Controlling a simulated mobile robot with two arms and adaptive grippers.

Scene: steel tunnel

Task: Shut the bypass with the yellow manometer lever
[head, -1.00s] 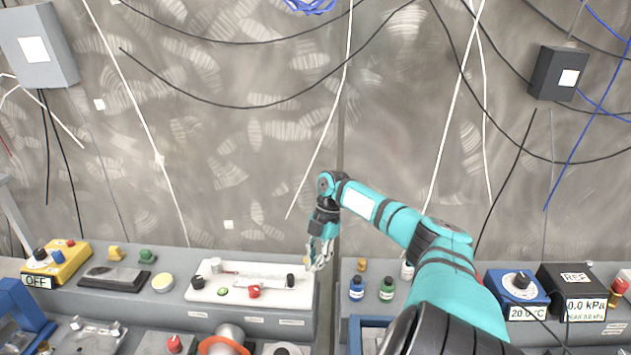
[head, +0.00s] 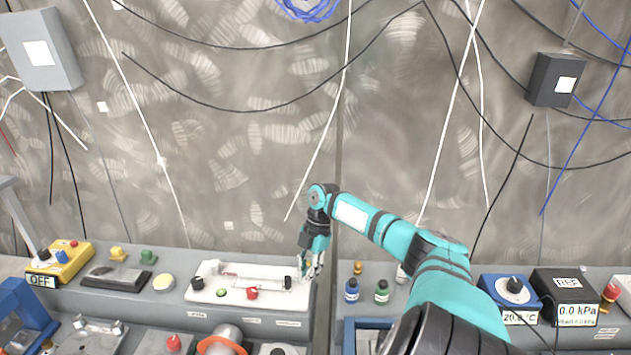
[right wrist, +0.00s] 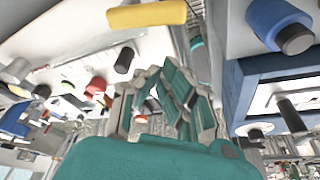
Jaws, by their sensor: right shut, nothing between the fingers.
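The manometer is a white board (head: 225,296) on the grey bench, with a clear tube and black, red and green fittings. Its yellow lever (right wrist: 146,15) shows as a short, thick bar at the top of the right wrist view. In the head view my right gripper largely hides it. My right gripper (head: 311,276) is shut and empty at the right end of the board. In the right wrist view its fingers (right wrist: 166,88) appear below the lever, with a gap in the picture. I cannot tell whether any part touches it. My left gripper is out of view.
A red knob (head: 251,293) and a black knob (head: 288,283) rise from the board. Cables hang on the wall behind.

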